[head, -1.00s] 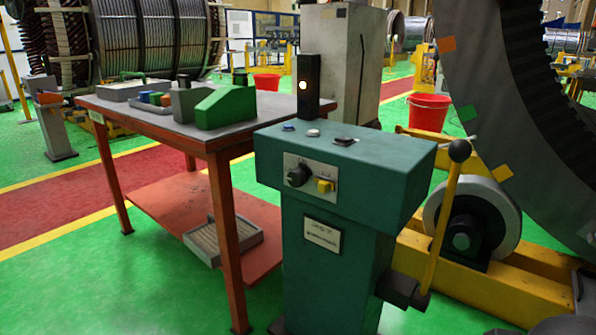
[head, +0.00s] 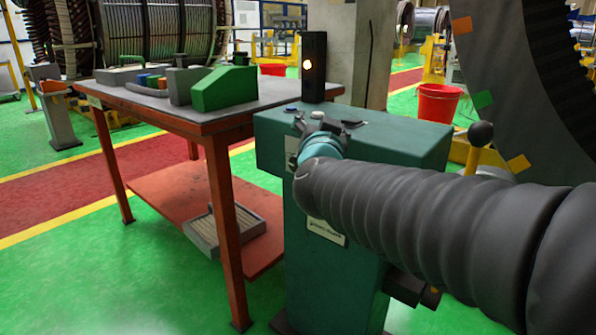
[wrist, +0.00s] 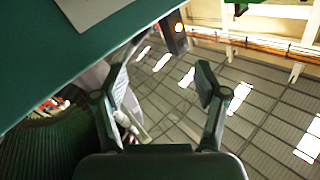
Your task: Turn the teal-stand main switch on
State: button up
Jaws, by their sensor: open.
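The teal stand (head: 400,140) stands in the middle of the head view, with small buttons on its top. Its front control panel is almost fully covered by my arm, so the main switch is hidden. My gripper (head: 307,125) is in front of the panel, near the stand's top front edge; contact cannot be told. In the wrist view my gripper (wrist: 163,82) has its two fingers spread with nothing between them. A teal surface of the stand (wrist: 60,55) fills the upper left there, with part of a pale plate. No switch is recognisable in that view.
A dark post with a lit lamp (head: 313,68) rises behind the stand. A red workbench (head: 150,108) with a green block (head: 225,88) is on the left. A lever with a black ball (head: 481,133) and a red bucket (head: 437,102) are on the right.

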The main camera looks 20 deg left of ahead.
jog(key=s+a+f+m+t+h+b, duration=0.1)
jog(key=a+f+m+h, duration=0.35)
jog(key=a, duration=0.25)
jog(key=m+g+h+b, duration=0.1)
jog(key=m+g+h, duration=0.1)
jog(key=h, duration=0.5)
send_near(294, 166)
jog(key=b+x, duration=0.1)
jog(key=x, duration=0.8)
jog(key=shift+w+d+r, duration=0.15)
jog(key=shift+w+d, duration=0.1)
jog(key=shift+d, duration=0.05)
jog(key=c, duration=1.2)
jog(key=shift+o, duration=0.2)
